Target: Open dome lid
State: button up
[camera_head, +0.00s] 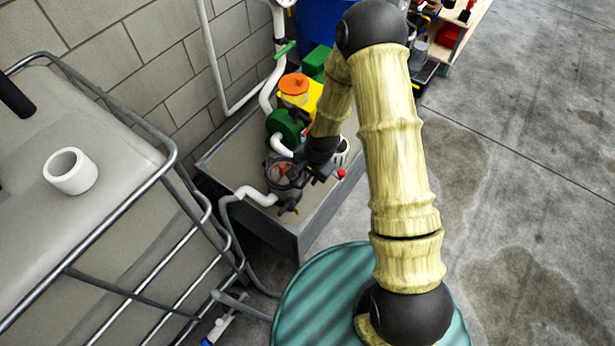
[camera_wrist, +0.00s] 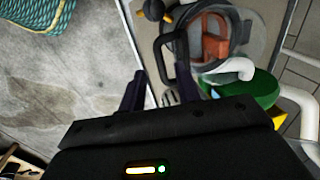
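The dome lid (camera_head: 281,176) is a round, clear cover with a dark rim on the filter housing in the grey tray. A reddish-brown part shows through it. In the wrist view the dome lid (camera_wrist: 236,62) lies at upper right, with a black loop handle (camera_wrist: 172,48) at its left edge. The lid looks closed, though my gripper partly hides it in the head view. My gripper (camera_head: 312,176) is just right of the lid. In the wrist view my gripper (camera_wrist: 158,88) has its two dark fingers apart, with the handle near the right finger; contact cannot be told.
White pipes (camera_head: 258,196) join the housing. A green pump (camera_head: 284,126) and a yellow part with an orange cap (camera_head: 294,86) stand behind it. The tray wall (camera_head: 318,214) is close in front. Open concrete floor lies right.

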jog(key=shift+w+a+f, duration=0.1)
jog(key=shift+f, duration=0.55)
jog(key=shift+w+a+f, duration=0.1)
jog(key=shift+f, duration=0.5)
grip_shut()
jog(key=shift+r, duration=0.15)
